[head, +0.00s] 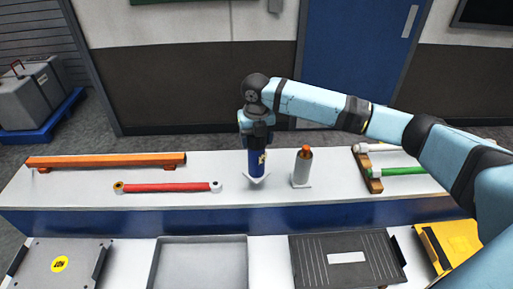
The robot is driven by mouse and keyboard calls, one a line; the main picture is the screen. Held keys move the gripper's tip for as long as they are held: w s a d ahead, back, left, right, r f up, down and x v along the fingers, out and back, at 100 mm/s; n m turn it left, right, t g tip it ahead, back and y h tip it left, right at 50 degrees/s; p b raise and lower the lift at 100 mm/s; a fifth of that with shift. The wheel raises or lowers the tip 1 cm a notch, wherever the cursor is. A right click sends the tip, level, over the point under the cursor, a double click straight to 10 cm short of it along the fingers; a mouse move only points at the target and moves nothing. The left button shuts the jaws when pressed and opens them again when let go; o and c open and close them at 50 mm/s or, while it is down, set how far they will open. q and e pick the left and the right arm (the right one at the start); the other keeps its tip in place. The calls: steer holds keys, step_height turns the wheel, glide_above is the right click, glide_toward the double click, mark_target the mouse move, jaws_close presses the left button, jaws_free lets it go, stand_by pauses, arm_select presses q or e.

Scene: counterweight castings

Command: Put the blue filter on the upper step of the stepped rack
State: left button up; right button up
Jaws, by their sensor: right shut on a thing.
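The blue filter (257,163) is an upright dark blue cylinder with a small pale and yellow label. My right gripper (257,147) is shut on its top from above. The filter's lower end is at a small white angular piece (257,181) on the upper step. I cannot tell whether it rests there or is held just above. The stepped rack seems to be the white bench with a blue front; its upper step (240,197) is the raised back level, and a lower level lies in front. My left gripper is not in view.
A grey bottle with an orange cap (302,166) stands just right of the filter. An orange bar (106,160) and red rod (168,187) lie left. A wooden holder (367,170) with white and green rods lies right. Trays, including an empty grey one (200,265), occupy the front level.

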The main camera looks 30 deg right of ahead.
steer(key=shift+f, duration=2.05)
steer(key=shift+p, duration=0.3)
steer(key=o, duration=1.6)
steer(key=shift+f, duration=0.15)
steer(key=shift+s, duration=0.1)
step_height(320, 180, up, 11)
steer(key=shift+f+b, duration=0.1)
steer(key=shift+b, duration=1)
steer(key=shift+r, duration=0.75)
